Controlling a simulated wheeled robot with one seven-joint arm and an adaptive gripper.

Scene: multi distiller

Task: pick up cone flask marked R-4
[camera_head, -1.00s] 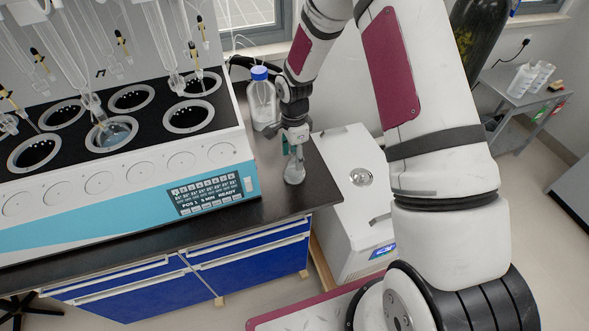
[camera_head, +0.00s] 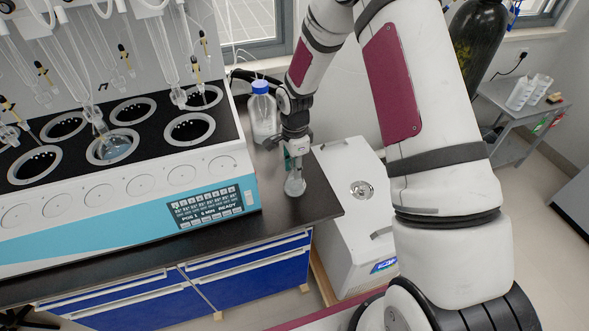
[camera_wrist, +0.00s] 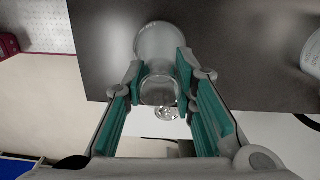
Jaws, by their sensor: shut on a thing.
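A small clear glass cone flask (camera_head: 295,186) is upright at the right end of the dark countertop (camera_head: 318,200), to the right of the distiller. Its base looks to be at the countertop; I cannot tell if it touches. My gripper (camera_head: 293,163) comes down from above and is shut on the flask's neck. In the wrist view the green-padded fingers (camera_wrist: 159,85) stand on both sides of the neck, and the wider glass body (camera_wrist: 158,42) lies beyond them. No R-4 mark is readable.
The multi-position distiller (camera_head: 225,205) fills the counter's left side. A blue-capped bottle (camera_head: 263,112) stands just behind my gripper. A white box-shaped machine (camera_head: 345,220) stands right of the counter. A grey side table (camera_head: 520,110) with white bottles is far right.

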